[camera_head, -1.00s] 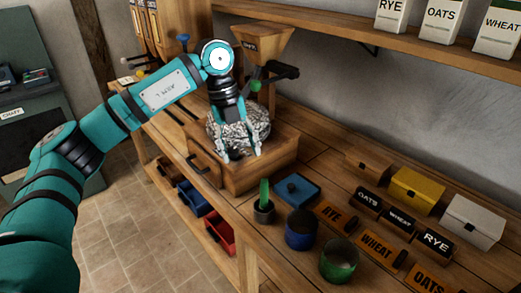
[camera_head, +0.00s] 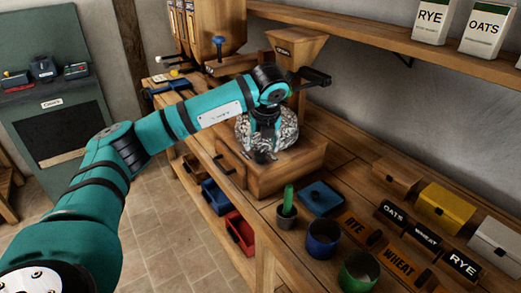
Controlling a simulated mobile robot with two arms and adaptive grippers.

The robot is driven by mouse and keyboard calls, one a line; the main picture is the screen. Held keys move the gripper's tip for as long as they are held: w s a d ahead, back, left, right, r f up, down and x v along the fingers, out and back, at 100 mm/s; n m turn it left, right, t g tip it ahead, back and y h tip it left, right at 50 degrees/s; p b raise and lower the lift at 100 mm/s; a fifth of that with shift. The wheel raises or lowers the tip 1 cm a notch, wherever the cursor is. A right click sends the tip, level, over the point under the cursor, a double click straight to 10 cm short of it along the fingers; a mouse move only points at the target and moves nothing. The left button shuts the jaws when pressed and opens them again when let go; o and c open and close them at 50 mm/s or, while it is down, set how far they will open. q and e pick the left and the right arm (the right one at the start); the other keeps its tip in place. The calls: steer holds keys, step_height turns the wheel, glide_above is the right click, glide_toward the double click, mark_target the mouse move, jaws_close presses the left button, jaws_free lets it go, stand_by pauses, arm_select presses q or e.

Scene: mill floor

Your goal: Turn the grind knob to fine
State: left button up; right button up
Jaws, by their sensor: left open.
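The mill stands on the bench with a wooden hopper (camera_head: 295,45), a grey speckled stone drum (camera_head: 287,130) and a wooden base (camera_head: 285,172) with a drawer. A dark crank arm (camera_head: 314,77) sticks out to the right below the hopper. My left gripper (camera_head: 260,154) points down in front of the drum, open and empty, and hides part of it. I cannot tell whether it touches the drum. I cannot make out the grind knob for sure; a bit of green shows beside my wrist, mostly hidden. My right gripper is out of view.
A green-handled tool in a pot (camera_head: 287,208), a blue cup (camera_head: 322,239) and a green cup (camera_head: 358,271) stand at the bench front. A blue-knobbed device (camera_head: 219,45) stands behind my arm. Labelled blocks and small boxes fill the right. Coloured bins (camera_head: 240,232) sit below.

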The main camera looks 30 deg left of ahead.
mark_target(260, 154)
arm_select(q)
steer(key=x, duration=0.5)
steer(key=shift+w+f+p, duration=0.1)
steer(key=shift+f+p, duration=0.1)
steer(key=shift+p, duration=0.15)
steer(key=c, duration=1.1)
steer(key=m+b, duration=0.2)
steer(key=shift+a+f+t+h+b, duration=0.1)
steer(key=shift+f+t+h+b, duration=0.2)
steer(key=shift+h+b, duration=0.1)
steer(key=shift+r+m+h+b, duration=0.3)
steer(key=shift+m+b, duration=0.15)
steer(key=shift+m, duration=0.65)
steer(key=o, duration=1.1)
